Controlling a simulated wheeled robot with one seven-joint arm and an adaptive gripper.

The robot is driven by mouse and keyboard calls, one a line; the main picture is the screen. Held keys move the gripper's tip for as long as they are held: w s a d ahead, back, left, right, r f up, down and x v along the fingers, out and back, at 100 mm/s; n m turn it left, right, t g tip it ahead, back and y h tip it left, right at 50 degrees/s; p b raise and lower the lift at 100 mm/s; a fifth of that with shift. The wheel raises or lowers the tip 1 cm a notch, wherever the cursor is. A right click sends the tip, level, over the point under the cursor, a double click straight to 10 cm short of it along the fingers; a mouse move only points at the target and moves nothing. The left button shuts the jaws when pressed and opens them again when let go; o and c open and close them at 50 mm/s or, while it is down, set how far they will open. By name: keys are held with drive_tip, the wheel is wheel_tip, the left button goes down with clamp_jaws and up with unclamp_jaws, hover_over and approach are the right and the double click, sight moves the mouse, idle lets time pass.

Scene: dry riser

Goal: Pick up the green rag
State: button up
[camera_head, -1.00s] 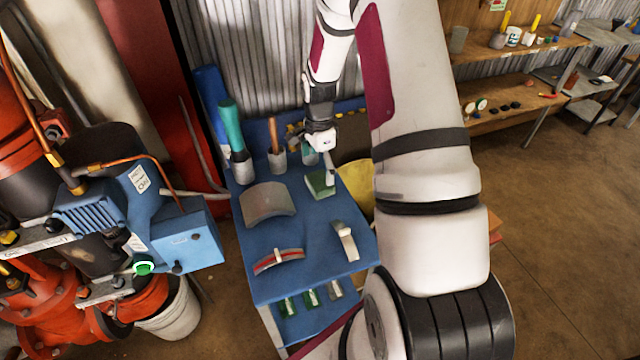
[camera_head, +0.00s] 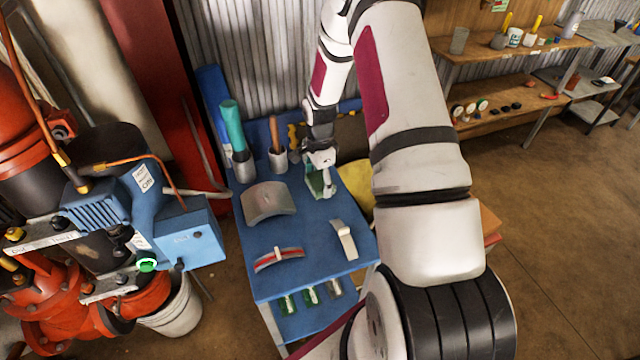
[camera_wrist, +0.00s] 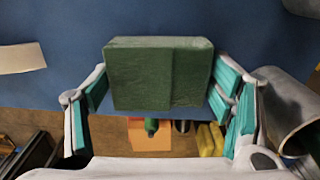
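The green rag (camera_wrist: 158,74) is a folded block in the wrist view, lying on the blue table top (camera_wrist: 60,65). My gripper (camera_wrist: 160,100) is open, with teal-padded fingers on the left and right of the rag. A gap shows between the rag and the left finger; the right finger is very near its edge, and I cannot tell if it touches. In the head view the rag (camera_head: 315,184) shows at the back right of the blue table (camera_head: 300,215), partly hidden by my gripper (camera_head: 324,190).
A curved grey plate (camera_head: 268,202), a red-striped curved piece (camera_head: 279,259) and a pale bracket (camera_head: 343,239) lie on the table. A teal-handled tool (camera_head: 233,130) stands in a cup at the back left. Blue machinery (camera_head: 188,235) stands to the left.

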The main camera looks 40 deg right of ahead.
sight(320, 180)
drive_tip(key=shift+c, duration=0.8)
wheel_tip(320, 180, up, 10)
drive_tip(key=b, duration=0.1)
